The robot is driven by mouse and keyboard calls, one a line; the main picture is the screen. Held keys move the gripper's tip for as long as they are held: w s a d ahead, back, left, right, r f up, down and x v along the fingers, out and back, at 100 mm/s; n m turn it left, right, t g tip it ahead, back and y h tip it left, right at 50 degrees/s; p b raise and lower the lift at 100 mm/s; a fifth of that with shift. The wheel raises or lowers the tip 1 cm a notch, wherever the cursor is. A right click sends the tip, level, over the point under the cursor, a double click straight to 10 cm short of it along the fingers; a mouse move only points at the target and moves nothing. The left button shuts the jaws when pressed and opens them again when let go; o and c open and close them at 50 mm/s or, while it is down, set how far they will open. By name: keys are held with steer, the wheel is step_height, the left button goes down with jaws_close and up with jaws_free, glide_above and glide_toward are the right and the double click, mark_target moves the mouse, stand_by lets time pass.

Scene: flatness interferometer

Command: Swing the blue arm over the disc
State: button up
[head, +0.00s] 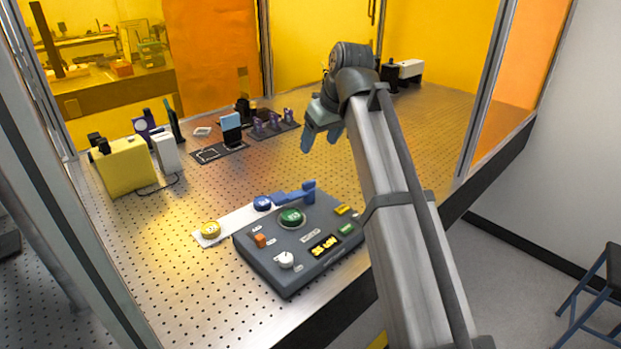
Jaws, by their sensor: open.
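The blue arm (290,197) lies level behind the dark grey console, with a raised blue end (309,187) at its right. A round blue piece (262,203) with a pale mark is at its left end. A green disc (291,217) sits on the console top, in front of the blue arm, and looks uncovered. A yellow disc (211,229) sits at the left end of a white strip. I cannot tell which disc the task names. My gripper (321,142) is open and empty, pointing down, above and behind the blue arm, touching nothing.
The console (290,278) carries an orange switch (260,240), a white knob (286,260) and a lit display (324,245). Yellow and white boxes (125,166) stand at left; small optics mounts (268,126) stand farther back. The perforated table (235,178) between is clear.

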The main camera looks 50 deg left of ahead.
mark_target(309, 181)
steer(key=shift+h, duration=0.3)
steer(key=x, duration=0.9)
steer(key=d+x, duration=0.1)
steer(key=x, duration=0.4)
steer(key=shift+a+f, duration=0.1)
steer(key=shift+f, duration=0.1)
jaws_close()
